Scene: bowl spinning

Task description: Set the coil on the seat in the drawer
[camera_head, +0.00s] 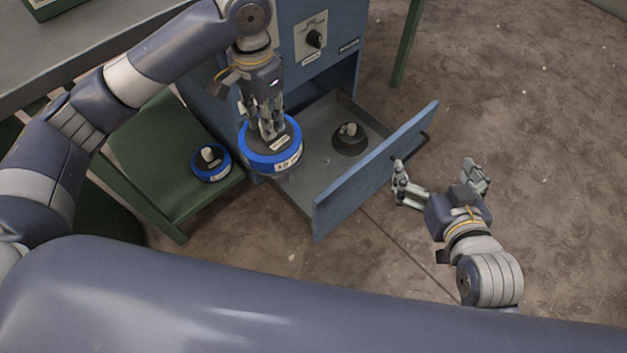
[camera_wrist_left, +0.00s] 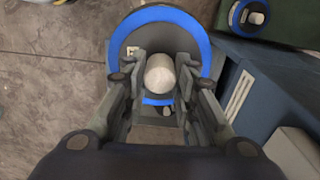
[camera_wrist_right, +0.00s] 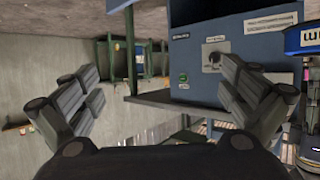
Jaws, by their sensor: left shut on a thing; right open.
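A large blue-rimmed coil (camera_head: 262,164) with a white label is held by its central post in my left gripper (camera_head: 268,130). It hangs over the left end of the open drawer (camera_head: 318,118); its height above the floor of the drawer is hard to tell. In the left wrist view the coil (camera_wrist_left: 160,13) shows its pale round post between the shut fingers (camera_wrist_left: 160,72). The seat (camera_head: 349,146), a dark round base with short pale posts, is inside the drawer, right of the coil. My right gripper (camera_head: 438,172) is open and empty, outside the drawer's front panel.
A smaller blue-rimmed coil (camera_head: 210,163) rests on a green bench (camera_head: 165,150) left of the drawer. The blue cabinet (camera_head: 290,70) with a dial rises behind the drawer. The drawer's front panel (camera_head: 365,172) stands between the seat and my right gripper. Floor to the right is clear.

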